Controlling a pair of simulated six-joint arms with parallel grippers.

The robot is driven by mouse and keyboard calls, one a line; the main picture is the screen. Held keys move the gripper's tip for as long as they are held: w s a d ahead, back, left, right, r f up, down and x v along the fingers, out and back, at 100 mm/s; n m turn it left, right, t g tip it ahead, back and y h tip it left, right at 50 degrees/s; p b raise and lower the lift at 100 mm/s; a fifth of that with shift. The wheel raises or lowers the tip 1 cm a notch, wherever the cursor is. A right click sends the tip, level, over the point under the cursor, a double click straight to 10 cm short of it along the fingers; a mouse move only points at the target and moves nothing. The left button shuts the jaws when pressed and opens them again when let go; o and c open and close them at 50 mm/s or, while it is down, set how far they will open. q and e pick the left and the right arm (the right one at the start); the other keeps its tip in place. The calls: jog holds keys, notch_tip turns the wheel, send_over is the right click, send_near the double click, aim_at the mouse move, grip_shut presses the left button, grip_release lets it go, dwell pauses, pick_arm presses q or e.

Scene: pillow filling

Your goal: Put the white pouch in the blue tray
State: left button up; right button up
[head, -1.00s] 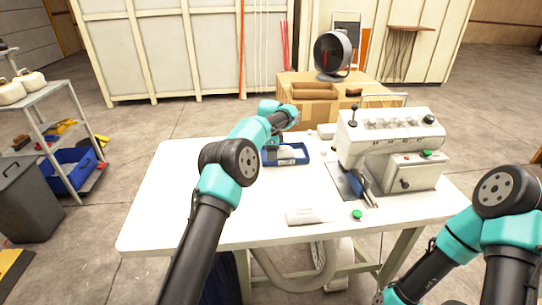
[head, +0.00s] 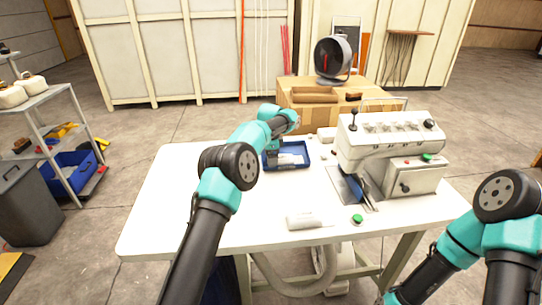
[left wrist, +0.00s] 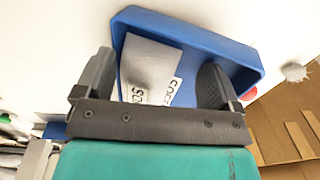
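The blue tray (head: 303,166) stands at the back of the white table, left of the machine. A white pouch with a black-lettered label (left wrist: 150,65) lies in the tray. A second label shows beside it, and I cannot tell whether it belongs to another pouch. My left gripper (left wrist: 155,85) is open over the tray, one finger on each side of the pouch, with a visible gap at the fingers. It also shows at the tray's left side in the head view (head: 275,157). My right arm is at the lower right, and its gripper is out of view.
A white machine (head: 395,150) stands at the table's right. A flat white item (head: 308,219) lies near the front edge beside a green button (head: 357,219). A cardboard box (head: 315,117) stands behind the table. The table's left part is clear.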

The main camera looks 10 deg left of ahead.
pick_arm(q)
jog(key=f, duration=0.3)
jog(key=shift+s+f+g, duration=0.3)
jog(key=shift+f, duration=0.05)
notch_tip(320, 180, up, 14)
jog(key=shift+w+f, duration=0.15)
jog(key=shift+f, duration=0.1)
jog(key=shift+d, duration=0.1)
dwell(0.3)
